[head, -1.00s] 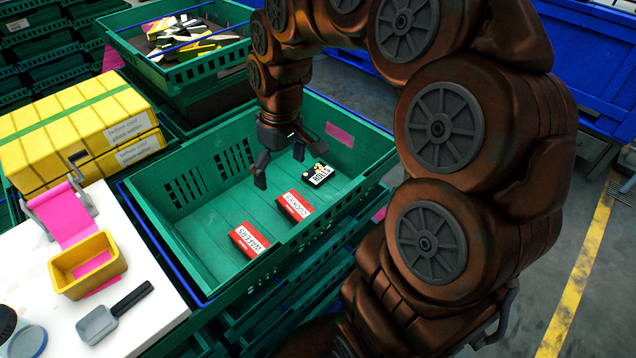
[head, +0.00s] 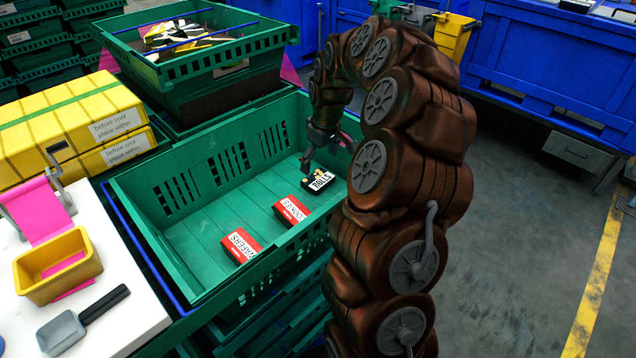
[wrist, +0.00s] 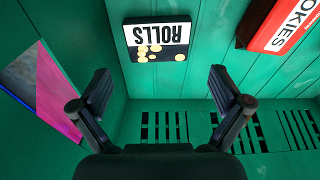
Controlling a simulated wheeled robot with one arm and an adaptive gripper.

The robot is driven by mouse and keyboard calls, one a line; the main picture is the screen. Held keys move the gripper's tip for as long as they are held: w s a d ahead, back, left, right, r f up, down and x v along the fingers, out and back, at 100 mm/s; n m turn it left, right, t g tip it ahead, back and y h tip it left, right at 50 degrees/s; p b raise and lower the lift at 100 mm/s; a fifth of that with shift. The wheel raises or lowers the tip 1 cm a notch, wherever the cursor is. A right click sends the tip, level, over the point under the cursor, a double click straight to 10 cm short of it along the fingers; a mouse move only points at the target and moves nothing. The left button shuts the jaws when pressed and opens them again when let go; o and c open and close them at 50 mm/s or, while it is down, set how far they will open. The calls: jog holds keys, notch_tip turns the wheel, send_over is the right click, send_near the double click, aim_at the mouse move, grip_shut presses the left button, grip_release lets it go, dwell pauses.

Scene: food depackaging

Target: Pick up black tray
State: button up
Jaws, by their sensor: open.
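The black tray, labelled ROLLS (head: 318,180), lies flat on the floor of the green crate (head: 176,240), near its right end. In the wrist view the black ROLLS tray (wrist: 157,42) lies ahead of the fingers, roughly centred between them and apart from them. My gripper (wrist: 163,90) is open and empty. In the head view my gripper (head: 328,160) hangs inside the crate, just above and beside the black tray, with one finger partly hidden by my arm.
A red COOKIES pack (head: 291,210) and a red WAFERS pack (head: 241,245) lie in the same crate. Crate walls stand close around my gripper. A white table (head: 120,320) with a yellow bin (head: 58,265) and a scoop (head: 62,332) is at the left.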

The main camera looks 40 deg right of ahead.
aim_at(318, 178)
jog(key=shift+w+d+f, duration=0.1)
jog(key=shift+w+f, duration=0.05)
jog(key=shift+f, duration=1.4)
jog(key=shift+w+f, duration=0.1)
jog(key=shift+f, duration=1.4)
jog(key=c, duration=0.9)
